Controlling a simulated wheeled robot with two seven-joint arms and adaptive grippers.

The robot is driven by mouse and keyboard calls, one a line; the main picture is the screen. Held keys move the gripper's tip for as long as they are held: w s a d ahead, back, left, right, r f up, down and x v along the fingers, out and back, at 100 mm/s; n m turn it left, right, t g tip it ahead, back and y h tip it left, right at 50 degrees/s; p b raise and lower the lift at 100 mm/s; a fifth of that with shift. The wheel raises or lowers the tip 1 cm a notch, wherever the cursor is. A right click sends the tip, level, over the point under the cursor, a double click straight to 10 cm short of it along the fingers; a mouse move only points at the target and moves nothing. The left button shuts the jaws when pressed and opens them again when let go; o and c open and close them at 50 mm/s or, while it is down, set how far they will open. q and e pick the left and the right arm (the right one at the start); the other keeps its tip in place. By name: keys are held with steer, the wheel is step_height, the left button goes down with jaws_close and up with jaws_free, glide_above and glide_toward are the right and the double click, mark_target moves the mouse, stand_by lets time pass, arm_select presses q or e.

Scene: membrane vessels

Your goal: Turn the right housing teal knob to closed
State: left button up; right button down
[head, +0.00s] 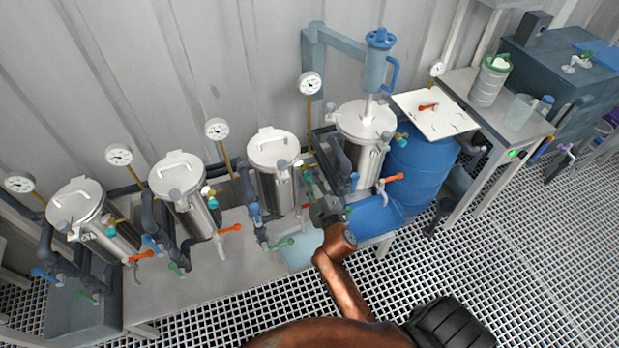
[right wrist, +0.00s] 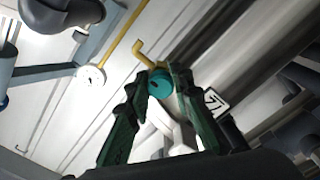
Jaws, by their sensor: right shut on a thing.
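A row of steel housings stands along the wall in the head view. My right gripper (head: 307,176) reaches up to the right side of the third housing from the left (head: 277,165), where its fingers mostly hide a small valve. In the right wrist view a round teal knob (right wrist: 160,84) sits between the two dark green fingers of the right gripper (right wrist: 160,78), which is shut on it. The knob's exact turn angle is hard to tell. My left gripper is not in view.
Another steel housing (head: 365,130) and a blue barrel (head: 428,172) stand close on the right. Orange-handled valves (head: 391,178) and dark pipes crowd the row. A gauge (right wrist: 92,76) and yellow pipe (right wrist: 141,50) lie beyond the fingers. The grating floor (head: 530,240) is open at right.

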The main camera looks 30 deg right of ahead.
steer(key=shift+f, duration=0.1)
steer(key=c, duration=1.7)
jaws_free()
steer(key=shift+s, duration=0.25)
steer(key=v, duration=0.7)
